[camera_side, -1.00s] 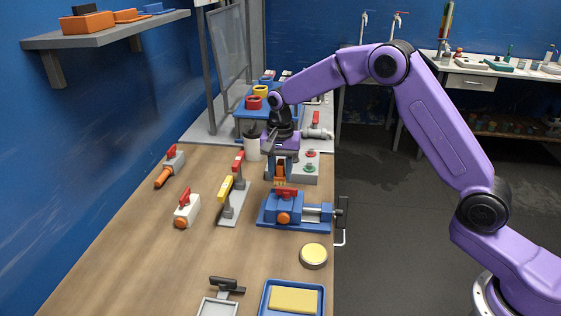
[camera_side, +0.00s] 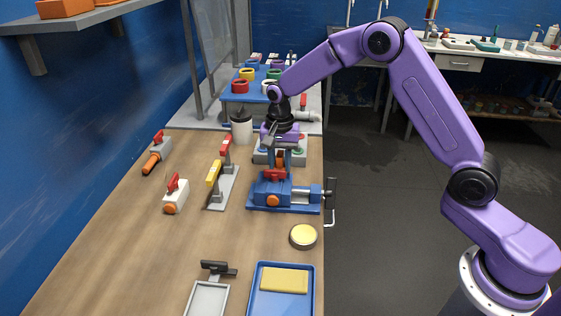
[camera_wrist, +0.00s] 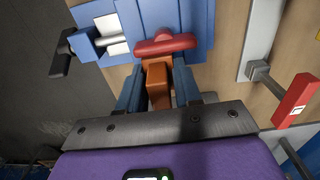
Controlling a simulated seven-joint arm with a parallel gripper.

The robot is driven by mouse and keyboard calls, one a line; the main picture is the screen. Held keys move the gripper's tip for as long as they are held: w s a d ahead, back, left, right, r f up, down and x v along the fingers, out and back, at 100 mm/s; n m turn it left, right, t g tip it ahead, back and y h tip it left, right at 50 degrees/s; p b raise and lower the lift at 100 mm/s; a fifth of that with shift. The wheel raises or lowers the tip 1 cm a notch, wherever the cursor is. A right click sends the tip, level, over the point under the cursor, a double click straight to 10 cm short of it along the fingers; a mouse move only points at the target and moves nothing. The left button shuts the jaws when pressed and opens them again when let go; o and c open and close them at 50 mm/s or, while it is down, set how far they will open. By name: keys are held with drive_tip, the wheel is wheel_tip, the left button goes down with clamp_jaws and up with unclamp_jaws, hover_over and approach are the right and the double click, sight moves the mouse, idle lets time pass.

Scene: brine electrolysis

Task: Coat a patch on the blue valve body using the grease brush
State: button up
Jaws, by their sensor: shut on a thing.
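The blue valve body (camera_side: 259,189) is held in a blue vise (camera_side: 298,207). It has a red handle (camera_side: 274,174) on top and a round orange end (camera_side: 274,200). In the wrist view the red handle (camera_wrist: 165,45) lies across the blue body at the top middle. My gripper (camera_side: 278,162) is right above and behind the handle, pointing down. In the wrist view its blue fingers (camera_wrist: 156,92) are shut on an orange-brown block, apparently the grease brush (camera_wrist: 157,72). The brush's tip is hidden, so I cannot tell whether it touches the valve.
A round tin with yellow contents (camera_side: 303,236) and a blue tray (camera_side: 254,300) with a yellow pad stand nearer. A stand with red and yellow handles (camera_side: 222,190) is left of the vise. A white valve (camera_side: 174,197) and grey valve (camera_side: 158,150) lie farther left.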

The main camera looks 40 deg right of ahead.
drive_tip(key=shift+w+a+r, duration=0.2)
drive_tip(key=shift+w+a, duration=0.75)
drive_tip(key=shift+w, duration=0.05)
drive_tip(key=shift+w+a+r, duration=0.15)
drive_tip(key=shift+r, duration=0.1)
wheel_tip(320, 180, up, 6)
drive_tip(key=shift+r, duration=0.25)
drive_tip(key=shift+f, duration=0.15)
idle(0.5)
